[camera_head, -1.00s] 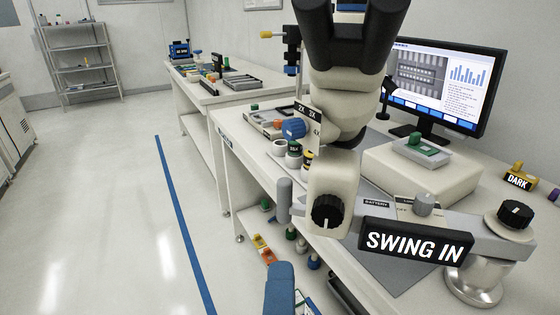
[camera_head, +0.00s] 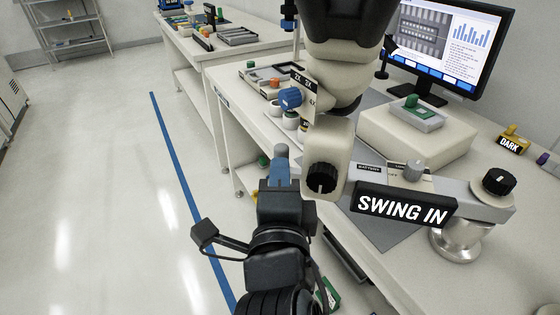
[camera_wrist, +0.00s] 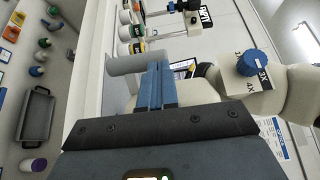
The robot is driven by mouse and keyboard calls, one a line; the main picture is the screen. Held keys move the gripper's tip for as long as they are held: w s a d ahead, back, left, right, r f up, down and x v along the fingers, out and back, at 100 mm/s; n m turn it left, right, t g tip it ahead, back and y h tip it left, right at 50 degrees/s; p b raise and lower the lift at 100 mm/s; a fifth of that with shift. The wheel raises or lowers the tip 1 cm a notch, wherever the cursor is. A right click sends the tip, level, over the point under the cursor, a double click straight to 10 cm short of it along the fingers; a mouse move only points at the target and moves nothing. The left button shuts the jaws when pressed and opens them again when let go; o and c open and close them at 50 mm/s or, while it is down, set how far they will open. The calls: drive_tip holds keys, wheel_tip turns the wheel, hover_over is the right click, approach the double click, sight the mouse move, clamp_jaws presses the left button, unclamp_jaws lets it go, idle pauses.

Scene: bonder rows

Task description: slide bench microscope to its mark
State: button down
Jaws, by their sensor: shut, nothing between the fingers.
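The bench microscope (camera_head: 345,60), cream with black eyepieces, hangs at the end of a grey swing arm (camera_head: 470,190) labelled "SWING IN". Its lower housing bears a black knob (camera_head: 321,178); a blue magnification knob (camera_wrist: 253,63) shows at right in the wrist view. A grey cylindrical handle (camera_wrist: 138,63) sticks out beside the housing. My gripper (camera_head: 281,170) is shut and empty, left of the housing. In the wrist view its blue fingers (camera_wrist: 156,85) reach up to the handle; whether they touch it I cannot tell. I cannot make out the mark.
The bench (camera_head: 500,265) carries a grey mat (camera_head: 395,228), a cream base block (camera_head: 415,140), a monitor (camera_head: 450,45) and a "DARK" switch (camera_head: 513,142). A lower shelf with a tray (camera_wrist: 37,112) and small items is at left in the wrist view. The floor left of the bench is clear.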

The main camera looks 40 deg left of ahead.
drive_tip(key=shift+w+a, duration=0.35)
drive_tip(key=shift+w, duration=0.15)
drive_tip(key=shift+a, duration=0.1)
